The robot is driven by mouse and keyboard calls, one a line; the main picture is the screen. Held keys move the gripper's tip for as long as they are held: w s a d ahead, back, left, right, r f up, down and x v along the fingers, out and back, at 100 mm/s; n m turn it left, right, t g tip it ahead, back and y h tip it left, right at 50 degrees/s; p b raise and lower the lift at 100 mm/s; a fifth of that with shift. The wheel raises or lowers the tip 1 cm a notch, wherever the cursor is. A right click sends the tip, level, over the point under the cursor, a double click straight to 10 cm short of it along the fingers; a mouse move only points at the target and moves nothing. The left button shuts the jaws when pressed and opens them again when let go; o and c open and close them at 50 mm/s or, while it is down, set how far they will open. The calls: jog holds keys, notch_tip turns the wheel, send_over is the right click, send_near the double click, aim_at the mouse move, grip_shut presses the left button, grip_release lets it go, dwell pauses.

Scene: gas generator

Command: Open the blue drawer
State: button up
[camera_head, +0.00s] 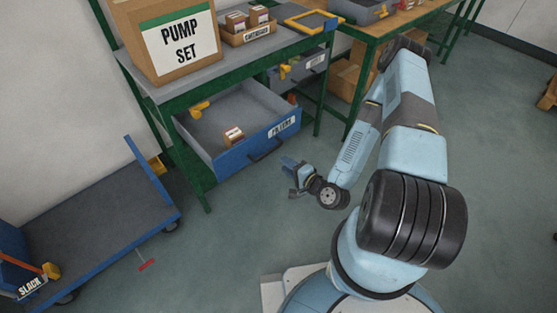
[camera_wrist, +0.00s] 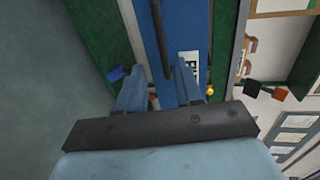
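The blue drawer (camera_head: 232,157) under the green-framed bench is pulled out, its grey inside showing a small brown box (camera_head: 234,136) and a yellow item (camera_head: 200,107). Its front carries a FILTERS label (camera_head: 281,126) and a dark bar handle (camera_head: 265,150). My gripper (camera_head: 291,172) is low in front of the drawer, to the right of and below the handle, apart from it. In the wrist view the two fingers of my gripper (camera_wrist: 160,88) stand apart with nothing between them. The blue drawer front (camera_wrist: 182,18) and dark handle (camera_wrist: 159,38) show beyond them.
A grey drawer (camera_head: 302,68) sits right of the blue one. A PUMP SET box (camera_head: 178,43) and a CARTRIDGES tray (camera_head: 248,33) stand on the bench. A blue cart (camera_head: 100,210) stands at left. The floor before the drawer is clear.

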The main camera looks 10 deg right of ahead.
jog(key=shift+v, duration=1.3)
jog(key=shift+w, duration=0.1)
